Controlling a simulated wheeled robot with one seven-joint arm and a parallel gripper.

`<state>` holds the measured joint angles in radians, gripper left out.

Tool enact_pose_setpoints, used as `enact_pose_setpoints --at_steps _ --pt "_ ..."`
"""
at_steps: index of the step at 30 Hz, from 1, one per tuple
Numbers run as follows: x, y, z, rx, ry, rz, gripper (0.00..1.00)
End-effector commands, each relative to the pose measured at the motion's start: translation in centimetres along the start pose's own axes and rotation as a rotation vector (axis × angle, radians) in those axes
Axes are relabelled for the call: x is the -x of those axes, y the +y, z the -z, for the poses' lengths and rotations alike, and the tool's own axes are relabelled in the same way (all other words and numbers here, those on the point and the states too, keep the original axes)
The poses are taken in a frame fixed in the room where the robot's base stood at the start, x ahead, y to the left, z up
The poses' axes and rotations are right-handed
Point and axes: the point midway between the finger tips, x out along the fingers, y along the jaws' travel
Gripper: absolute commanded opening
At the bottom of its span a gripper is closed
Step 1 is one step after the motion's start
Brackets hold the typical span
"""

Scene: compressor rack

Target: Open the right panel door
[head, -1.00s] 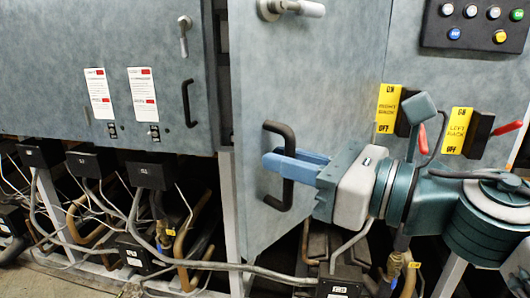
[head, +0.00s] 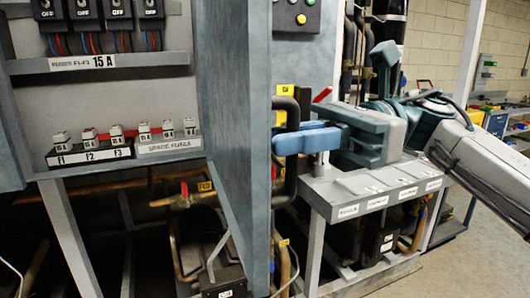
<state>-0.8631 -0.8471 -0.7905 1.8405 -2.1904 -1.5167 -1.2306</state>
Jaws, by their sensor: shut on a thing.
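The right panel door (head: 232,120) is a tall grey panel standing open, seen at a steep angle in the middle of the head view. Its black bar handle (head: 291,182) is on the door's right-hand side. My gripper (head: 284,141) reaches in from the right, and its blue fingers are shut on the handle. The fingers hide the middle of the handle. To the left of the door the inside of a cabinet shows, with breakers marked OFF (head: 95,14) above and a fuse row (head: 90,146) below.
A low grey bench with labelled blocks (head: 375,190) stands below my gripper on the right. Pipes and a black box (head: 222,282) are under the door. A button panel (head: 295,14) is behind it. Open floor (head: 490,220) lies at the far right.

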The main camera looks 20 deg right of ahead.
Motion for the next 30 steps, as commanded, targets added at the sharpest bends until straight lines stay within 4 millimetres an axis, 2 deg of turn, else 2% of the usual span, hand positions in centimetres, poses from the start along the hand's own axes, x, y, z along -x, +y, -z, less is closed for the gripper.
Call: enact_pose_setpoints --at_steps 6,17,18,20,30 --pt "0.80 -0.06 0.05 -0.001 0.000 -0.005 0.00" --pt "0.88 -0.07 -0.02 -0.001 0.000 -0.005 0.00" --pt "0.87 -0.07 -0.02 -0.001 0.000 -0.005 0.15" --pt "0.87 -0.06 -0.02 -0.001 0.000 -0.005 0.30" --pt "1.12 -0.07 -0.03 0.000 -0.001 -0.005 0.30"
